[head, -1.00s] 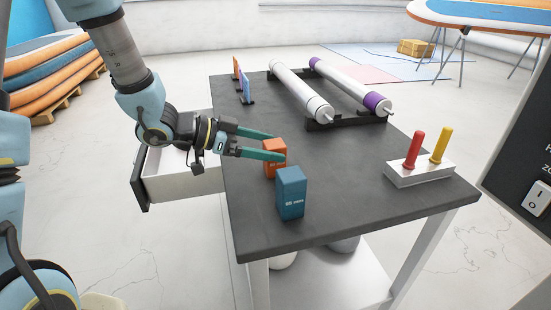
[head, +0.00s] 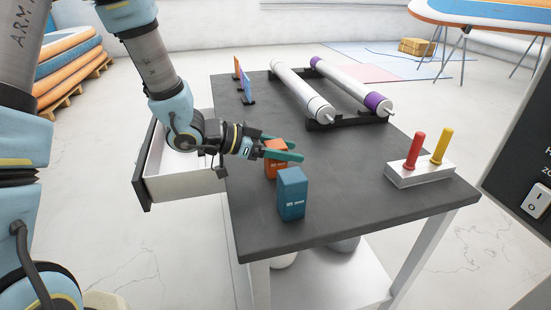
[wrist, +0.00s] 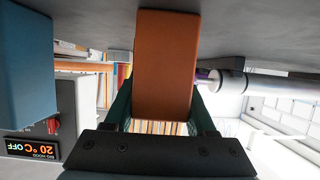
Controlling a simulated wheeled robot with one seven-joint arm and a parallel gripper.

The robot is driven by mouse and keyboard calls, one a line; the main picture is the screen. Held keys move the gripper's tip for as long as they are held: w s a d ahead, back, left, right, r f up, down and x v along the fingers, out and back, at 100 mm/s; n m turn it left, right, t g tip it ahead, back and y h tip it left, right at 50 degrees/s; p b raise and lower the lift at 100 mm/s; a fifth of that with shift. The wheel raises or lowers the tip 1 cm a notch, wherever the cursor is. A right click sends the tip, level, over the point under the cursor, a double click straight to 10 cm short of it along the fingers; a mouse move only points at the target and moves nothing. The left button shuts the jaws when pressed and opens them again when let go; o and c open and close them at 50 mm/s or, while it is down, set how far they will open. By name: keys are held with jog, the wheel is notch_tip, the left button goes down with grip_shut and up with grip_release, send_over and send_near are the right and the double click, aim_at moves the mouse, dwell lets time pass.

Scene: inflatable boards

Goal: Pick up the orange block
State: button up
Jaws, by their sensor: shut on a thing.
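The orange block (head: 275,165) stands upright on the dark table, left of its middle. My gripper (head: 282,150) reaches in from the left, its green fingers on both sides of the block and shut on it. In the wrist view the orange block (wrist: 165,65) fills the centre between the two fingers, with its far end against the grey tabletop. In the head view the near finger hides part of the block.
A blue block (head: 291,194) stands close in front of the orange one. A stand with red and yellow pegs (head: 420,170) is at right, rolls (head: 300,92) lie at the back. An open drawer (head: 180,180) juts out left under my arm. The table's right middle is clear.

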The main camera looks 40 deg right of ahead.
grip_shut()
jog(key=shift+r, duration=0.15)
